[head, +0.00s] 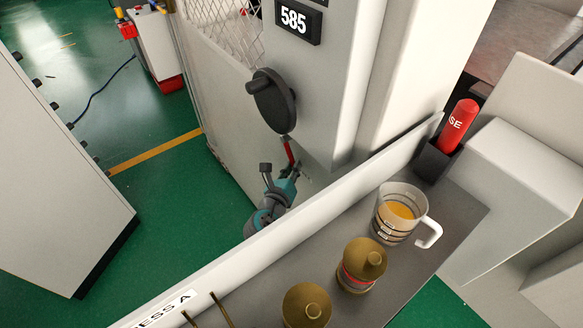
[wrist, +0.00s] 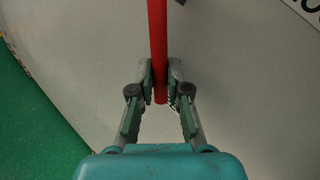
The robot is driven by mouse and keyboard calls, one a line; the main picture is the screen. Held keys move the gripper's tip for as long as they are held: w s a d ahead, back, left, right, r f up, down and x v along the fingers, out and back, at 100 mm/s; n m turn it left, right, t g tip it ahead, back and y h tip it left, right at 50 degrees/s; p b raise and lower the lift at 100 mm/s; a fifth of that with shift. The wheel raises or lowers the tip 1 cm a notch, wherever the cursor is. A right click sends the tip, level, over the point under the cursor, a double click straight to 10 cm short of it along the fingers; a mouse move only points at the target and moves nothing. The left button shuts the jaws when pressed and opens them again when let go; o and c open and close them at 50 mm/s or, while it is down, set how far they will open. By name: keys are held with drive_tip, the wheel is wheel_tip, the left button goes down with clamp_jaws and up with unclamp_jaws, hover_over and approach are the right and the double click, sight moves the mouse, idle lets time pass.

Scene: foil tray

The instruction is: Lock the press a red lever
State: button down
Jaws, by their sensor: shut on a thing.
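The red lever (head: 288,150) hangs down below a round dark knob on the grey cabinet, under the 585 sign. My gripper (head: 293,169) is at the lever's lower end, beyond the white ledge. In the wrist view the red lever (wrist: 158,45) runs down from the top edge to between the fingers. My gripper (wrist: 160,82) is shut on the lever near its tip, with a finger pad on each side. The lever's upper end is out of the wrist view.
The round dark knob (head: 272,101) stands out from the cabinet (head: 325,100). A white ledge (head: 270,240) runs between my gripper and a grey shelf with a measuring jug (head: 397,213), brass-coloured oilers (head: 361,265) and a red cylinder (head: 459,126).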

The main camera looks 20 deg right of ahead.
drive_tip(key=c, duration=1.1)
unclamp_jaws()
drive_tip(key=shift+c, duration=0.2)
drive_tip(key=v, duration=0.7)
drive_tip(key=shift+s+a, duration=0.2)
